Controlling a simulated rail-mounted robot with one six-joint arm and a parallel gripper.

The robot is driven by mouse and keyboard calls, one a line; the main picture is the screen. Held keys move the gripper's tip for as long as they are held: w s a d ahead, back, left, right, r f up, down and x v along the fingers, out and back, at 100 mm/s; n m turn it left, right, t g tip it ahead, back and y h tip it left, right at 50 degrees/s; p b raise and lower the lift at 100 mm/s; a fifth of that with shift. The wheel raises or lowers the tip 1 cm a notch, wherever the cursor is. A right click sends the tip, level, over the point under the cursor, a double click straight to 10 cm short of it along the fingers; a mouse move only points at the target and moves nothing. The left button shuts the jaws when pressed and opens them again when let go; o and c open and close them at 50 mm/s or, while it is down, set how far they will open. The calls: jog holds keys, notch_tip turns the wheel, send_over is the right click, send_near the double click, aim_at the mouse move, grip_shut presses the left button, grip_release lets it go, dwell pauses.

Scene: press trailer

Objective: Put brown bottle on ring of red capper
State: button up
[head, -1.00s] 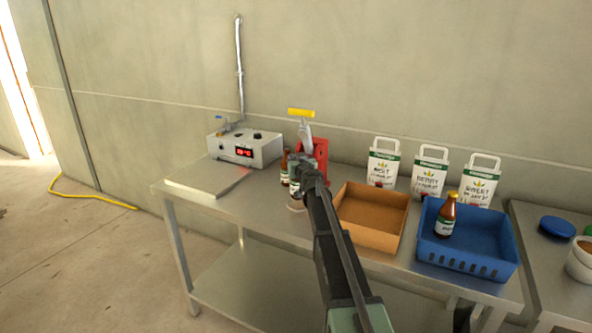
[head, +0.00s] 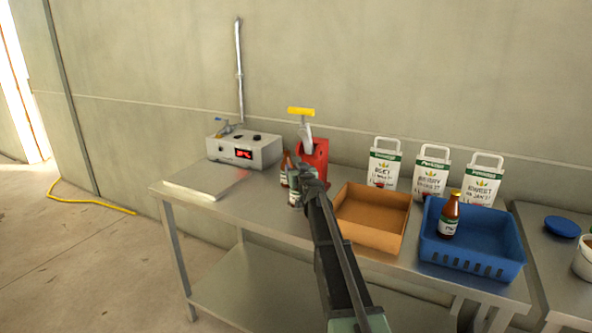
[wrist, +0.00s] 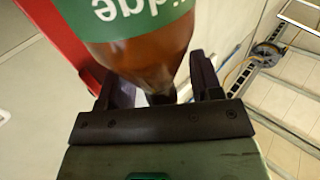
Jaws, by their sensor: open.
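The red capper (head: 318,157) stands at the back of the steel table, with a yellow-topped grey lever; its red edge shows at the wrist view's upper left (wrist: 68,30). A brown bottle (head: 285,168) with a pale label stands just left of the capper, beside my gripper (head: 303,172). A second labelled shape lies in front of it, partly hidden by my arm. In the wrist view a brown bottle (wrist: 150,55) with a green label has its narrow end between my open fingers (wrist: 162,88). The capper's ring is hidden.
A brown open box (head: 372,215) stands right of my arm. Beyond it a blue crate (head: 470,262) holds a yellow-capped brown bottle (head: 449,216). Several white handled cartons (head: 430,175) stand behind. A grey control box (head: 243,149) and flat plate (head: 205,180) are at the left.

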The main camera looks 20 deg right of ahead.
jog(key=s+a, duration=0.1)
jog(key=s, duration=1)
jog(key=s+a+f+n+g+y, duration=0.25)
jog(key=s+a, duration=0.25)
jog(key=a, duration=0.3)
jog(key=s+a+f+n+g+y, duration=0.1)
jog(key=s+a+f+g+y, duration=0.3)
jog(key=a, duration=0.4)
jog(key=s+a+f+n+g+y, duration=0.1)
jog(key=s+a+f+n+g, duration=0.15)
jog(key=s+a, duration=0.4)
jog(key=s+a+f+m+g+h, duration=0.1)
jog(key=s+f+g, duration=0.3)
jog(key=s, duration=0.5)
jog(key=s+f+m+g+h, duration=0.3)
jog(key=s+f+g+h, duration=0.1)
jog(key=s, duration=0.6)
jog(key=shift+s+a+m+g+h, duration=0.15)
jog(key=shift+a+m+g+h, duration=0.25)
jog(key=shift+g, duration=0.1)
